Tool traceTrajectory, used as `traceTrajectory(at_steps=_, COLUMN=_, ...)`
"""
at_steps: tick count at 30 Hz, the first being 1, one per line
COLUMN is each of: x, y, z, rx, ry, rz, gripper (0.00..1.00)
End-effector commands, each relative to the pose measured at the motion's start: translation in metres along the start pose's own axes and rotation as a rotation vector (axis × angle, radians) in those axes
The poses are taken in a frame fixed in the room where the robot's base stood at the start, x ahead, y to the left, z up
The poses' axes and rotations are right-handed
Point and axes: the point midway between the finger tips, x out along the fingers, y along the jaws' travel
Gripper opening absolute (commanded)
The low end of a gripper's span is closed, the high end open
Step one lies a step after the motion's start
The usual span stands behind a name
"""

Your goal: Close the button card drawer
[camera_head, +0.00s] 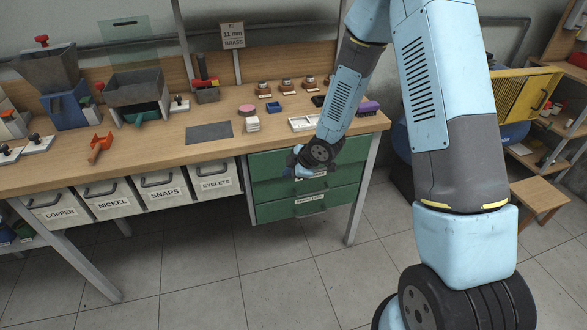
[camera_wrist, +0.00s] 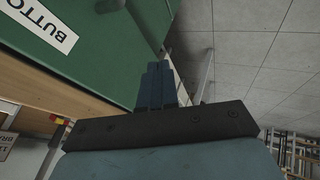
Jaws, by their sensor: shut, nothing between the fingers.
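The button card drawer (camera_wrist: 85,45) is a green drawer front in the wrist view, with a white label reading "BUTTO" upside down and cut off by the frame. In the head view it is the upper green drawer (camera_head: 268,168) under the bench's right end, partly hidden by my arm. How far it stands out is hard to tell. My gripper (camera_head: 298,172) is in front of this drawer. In the wrist view its blue fingers (camera_wrist: 160,78) are together and empty, close to the green front near its edge. Contact cannot be told.
A second green drawer (camera_head: 312,203) lies below. Several labelled grey bins (camera_head: 215,178) hang to the left. The wooden bench top (camera_head: 180,150) carries small tools and trays. A metal leg (camera_head: 362,200) stands at the right end. The tiled floor (camera_head: 290,275) in front is clear.

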Motion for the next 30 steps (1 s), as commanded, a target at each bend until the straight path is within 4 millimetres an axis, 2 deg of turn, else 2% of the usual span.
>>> traceTrajectory(at_steps=8, x=0.041, y=-0.001, z=0.0, rx=-0.001, ry=0.0, rz=-0.002, gripper=0.0)
traceTrajectory(at_steps=9, x=0.044, y=0.006, z=0.001, rx=0.0, ry=-0.001, rz=0.002, gripper=0.0)
traceTrajectory(at_steps=12, x=0.049, y=0.019, z=0.002, rx=0.002, ry=-0.001, rz=0.002, gripper=0.0)
traceTrajectory(at_steps=18, x=0.057, y=0.033, z=0.001, rx=0.001, ry=-0.001, rz=0.001, gripper=0.0)
traceTrajectory(at_steps=30, x=0.058, y=0.036, z=0.001, rx=0.001, ry=-0.002, rz=0.0, gripper=0.0)
